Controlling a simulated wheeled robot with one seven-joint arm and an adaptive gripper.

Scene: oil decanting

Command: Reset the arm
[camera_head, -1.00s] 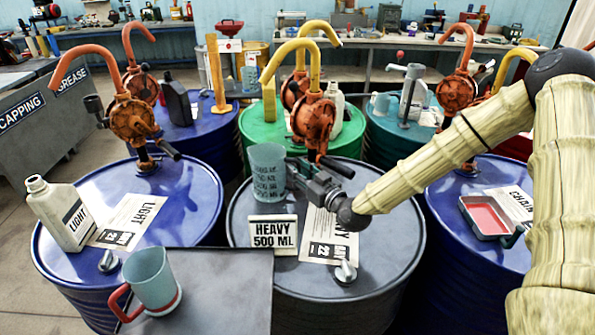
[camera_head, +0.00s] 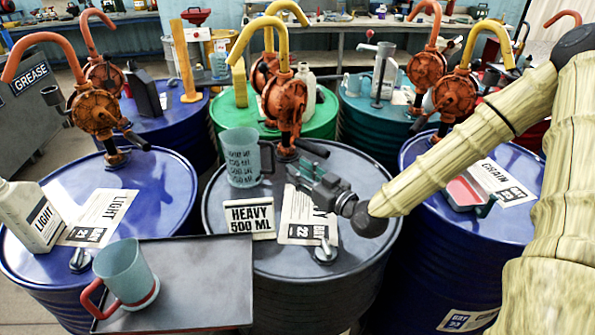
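My gripper (camera_head: 291,173) is above the dark grey drum (camera_head: 240,212) in the middle, its fingers pointing left. The fingers look parted, with nothing between them. A clear measuring jug (camera_head: 240,160) with dark markings stands upright on that drum, left of my gripper. Its dark handle faces my gripper, with a small gap between them. My pale, segmented arm reaches in from the right.
A "HEAVY 500 ML" sign (camera_head: 249,219) stands in front of the jug. An orange pump (camera_head: 284,103) with a yellow spout rises behind my gripper. A red-handled mug (camera_head: 124,273) sits on a dark tray (camera_head: 205,280) at front left. A red-filled pan (camera_head: 468,193) lies right.

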